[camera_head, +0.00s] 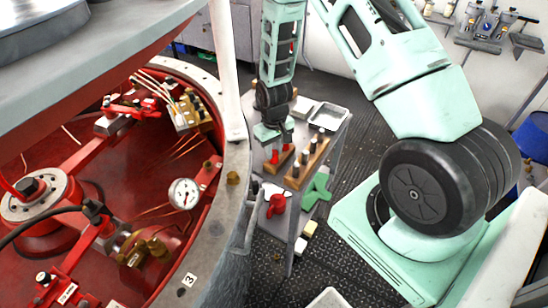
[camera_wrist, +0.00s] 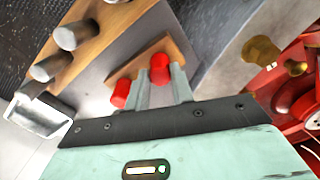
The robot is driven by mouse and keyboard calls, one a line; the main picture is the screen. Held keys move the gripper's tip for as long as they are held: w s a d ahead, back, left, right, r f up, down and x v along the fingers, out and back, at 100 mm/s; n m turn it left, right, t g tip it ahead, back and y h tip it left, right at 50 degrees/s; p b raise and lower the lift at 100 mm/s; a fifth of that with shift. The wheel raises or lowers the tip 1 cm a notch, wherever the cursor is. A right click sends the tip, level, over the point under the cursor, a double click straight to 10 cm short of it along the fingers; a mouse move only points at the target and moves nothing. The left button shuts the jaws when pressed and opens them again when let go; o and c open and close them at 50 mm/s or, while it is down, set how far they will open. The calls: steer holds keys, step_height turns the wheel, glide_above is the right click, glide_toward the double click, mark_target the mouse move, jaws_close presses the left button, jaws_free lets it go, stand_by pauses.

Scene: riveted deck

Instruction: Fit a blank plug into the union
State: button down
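Two red plug-like pieces stand on a small wooden block (camera_wrist: 183,50) on the side cart. One red piece (camera_wrist: 160,68) sits between the fingertips of my gripper (camera_wrist: 161,80); the other red piece (camera_wrist: 120,94) is just left of the fingers. In the head view my gripper (camera_head: 275,147) points down at this block. The fingers are apart, one on each side of the red piece; I cannot tell whether they press on it. A brass fitting (camera_head: 155,252), perhaps the union, sits inside the red vessel, left of the cart, below a gauge.
A wooden rack (camera_head: 309,165) with several grey pegs stands beside the block. A metal tray (camera_head: 328,116) is at the cart's back. The vessel's grey rim (camera_head: 236,160), with a brass knob (camera_head: 233,178), lies between cart and fitting. A white post (camera_head: 227,70) rises from the rim.

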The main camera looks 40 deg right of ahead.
mark_target(274, 152)
steer(key=shift+r, duration=0.1)
steer(key=shift+r+p, duration=1.6)
steer(key=shift+r, duration=0.55)
